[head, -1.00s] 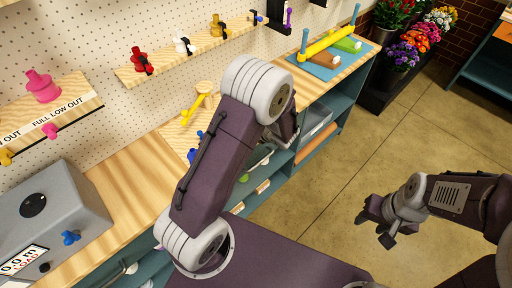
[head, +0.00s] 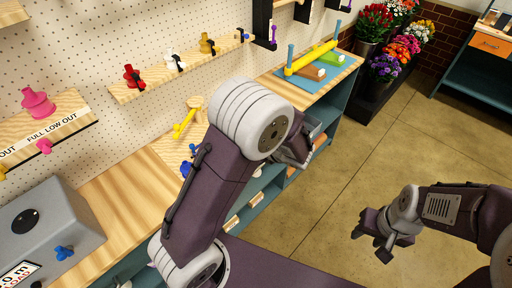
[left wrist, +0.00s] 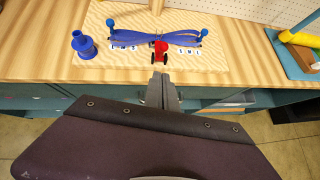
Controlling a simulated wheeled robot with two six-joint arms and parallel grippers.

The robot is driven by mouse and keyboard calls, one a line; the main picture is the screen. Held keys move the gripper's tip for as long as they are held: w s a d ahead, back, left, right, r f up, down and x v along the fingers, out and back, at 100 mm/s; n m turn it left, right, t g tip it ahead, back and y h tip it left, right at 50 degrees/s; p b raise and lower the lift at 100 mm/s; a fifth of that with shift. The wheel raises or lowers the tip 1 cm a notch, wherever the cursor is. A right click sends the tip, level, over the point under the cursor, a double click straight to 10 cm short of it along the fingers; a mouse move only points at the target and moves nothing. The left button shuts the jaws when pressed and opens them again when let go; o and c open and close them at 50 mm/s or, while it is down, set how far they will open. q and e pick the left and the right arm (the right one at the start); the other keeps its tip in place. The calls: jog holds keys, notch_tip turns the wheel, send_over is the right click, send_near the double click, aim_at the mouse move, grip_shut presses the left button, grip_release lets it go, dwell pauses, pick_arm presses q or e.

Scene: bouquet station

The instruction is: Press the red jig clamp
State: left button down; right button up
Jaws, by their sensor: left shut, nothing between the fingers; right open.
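The red jig clamp (left wrist: 161,47) shows in the left wrist view as a small red piece with black parts. It stands at the front middle of a pale wooden board (left wrist: 215,63) on the counter. Blue strands (left wrist: 135,40) stretch behind it between two blue knobs. My left gripper (left wrist: 161,77) is shut and empty, just in front of the clamp; whether they touch I cannot tell. In the head view my left arm hides the left gripper and the clamp. My right gripper (head: 372,240) is open and empty over the floor at right.
A blue cup-shaped piece (left wrist: 84,44) stands at the board's left. A yellow bar (head: 312,58) on a blue mat is farther along the counter. A grey box (head: 75,212) stands at left. Pegboard shelves hold colored pieces, including a red one (head: 132,75). Flowers stand at the far right.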

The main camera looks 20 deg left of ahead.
pick_arm(q)
jog(key=s+a+r+n+g+h, duration=0.2)
jog(key=s+a+n+g, duration=0.2)
jog(key=s+a+n, duration=0.5)
jog(key=s+d+f+n+h, duration=0.2)
jog(key=s+d+n+h, duration=0.1)
jog(key=d+n, duration=0.3)
jog(key=s+d+f+n+h, duration=0.2)
jog(key=d+n, duration=0.4)
jog(key=n, duration=0.4)
jog(key=shift+s+d+f+h, duration=0.2)
jog(key=shift+s+f+h, duration=0.1)
jog(key=shift+s+h, duration=0.6)
